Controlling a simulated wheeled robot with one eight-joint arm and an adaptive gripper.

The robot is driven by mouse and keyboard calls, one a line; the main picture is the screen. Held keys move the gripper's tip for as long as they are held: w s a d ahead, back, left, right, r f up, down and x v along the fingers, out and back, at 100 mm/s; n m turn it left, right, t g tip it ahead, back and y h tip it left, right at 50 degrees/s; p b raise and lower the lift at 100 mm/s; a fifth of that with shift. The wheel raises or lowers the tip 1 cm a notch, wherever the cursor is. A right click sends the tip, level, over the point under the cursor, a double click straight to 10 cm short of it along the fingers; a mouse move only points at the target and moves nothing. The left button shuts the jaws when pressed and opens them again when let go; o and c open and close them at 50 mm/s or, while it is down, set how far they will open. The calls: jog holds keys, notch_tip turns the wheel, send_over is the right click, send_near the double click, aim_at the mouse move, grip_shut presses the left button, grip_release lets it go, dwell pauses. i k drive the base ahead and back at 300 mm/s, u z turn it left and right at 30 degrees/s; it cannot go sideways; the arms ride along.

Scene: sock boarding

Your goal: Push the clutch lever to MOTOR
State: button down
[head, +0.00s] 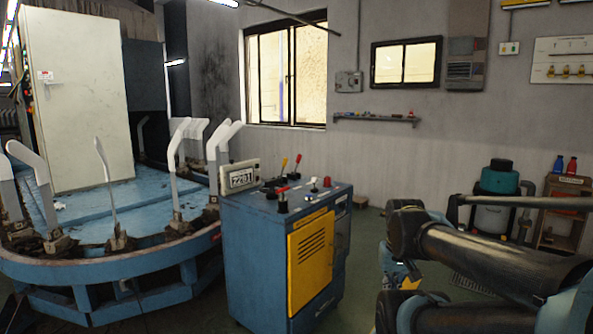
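A blue control cabinet (255,262) with a yellow door (311,262) stands in the middle of the head view. The labels are too small to read, so I cannot tell which lever is the clutch or where MOTOR is marked. My arm (490,260) is at the right, apart from the cabinet. My gripper is not visible.
A blue round machine with upright white sock boards (108,185) stands close at the cabinet's left. A counter display (242,179) rises at the cabinet's left corner. A teal-topped canister (499,180) and a small shelf (562,215) stand at the right. Some floor shows right of the cabinet.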

aim_at(284, 161)
jog(key=z, duration=1.3)
jog(key=k, duration=1.5)
jog(key=u, duration=1.4)
jog(key=i, duration=1)
